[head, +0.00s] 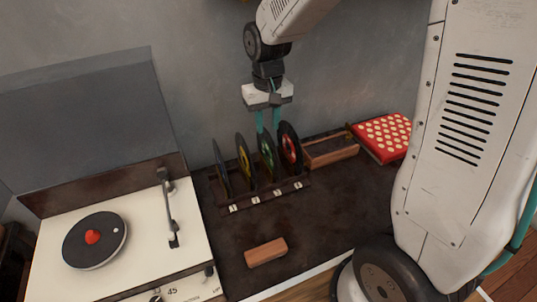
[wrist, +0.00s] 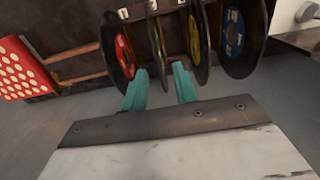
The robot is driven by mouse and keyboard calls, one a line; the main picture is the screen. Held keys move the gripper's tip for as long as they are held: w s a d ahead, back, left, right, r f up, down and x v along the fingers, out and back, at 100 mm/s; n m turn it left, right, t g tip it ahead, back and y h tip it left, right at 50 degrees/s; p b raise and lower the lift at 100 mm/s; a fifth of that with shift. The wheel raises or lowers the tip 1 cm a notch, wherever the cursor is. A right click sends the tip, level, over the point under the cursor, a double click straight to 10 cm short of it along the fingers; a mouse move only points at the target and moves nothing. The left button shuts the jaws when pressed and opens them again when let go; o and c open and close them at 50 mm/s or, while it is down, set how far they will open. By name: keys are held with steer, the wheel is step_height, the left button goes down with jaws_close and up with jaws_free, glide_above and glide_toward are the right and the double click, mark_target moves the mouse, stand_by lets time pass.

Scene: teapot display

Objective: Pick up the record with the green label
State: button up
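The record with the green label (head: 267,152) stands upright in the third slot from the left of a dark rack (head: 262,197). My gripper (head: 268,129) is above it with its two teal fingers pointing down and apart. In the wrist view, my gripper (wrist: 161,72) is open, and the edge-on record (wrist: 158,45) lies between the fingertips, with a finger on each side. I cannot tell whether either finger touches it. Its label is mostly hidden in the wrist view.
A red-label record (head: 290,145) and a yellow-label record (head: 243,158) stand close on either side. A blue-label record (wrist: 233,35) is farther along. A turntable (head: 125,250), wooden block (head: 265,251), wooden tray (head: 331,151) and red dotted box (head: 384,136) surround the rack.

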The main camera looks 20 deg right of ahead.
mark_target(269, 141)
steer(key=f, duration=0.7)
steer(key=shift+d, duration=0.2)
jaws_close()
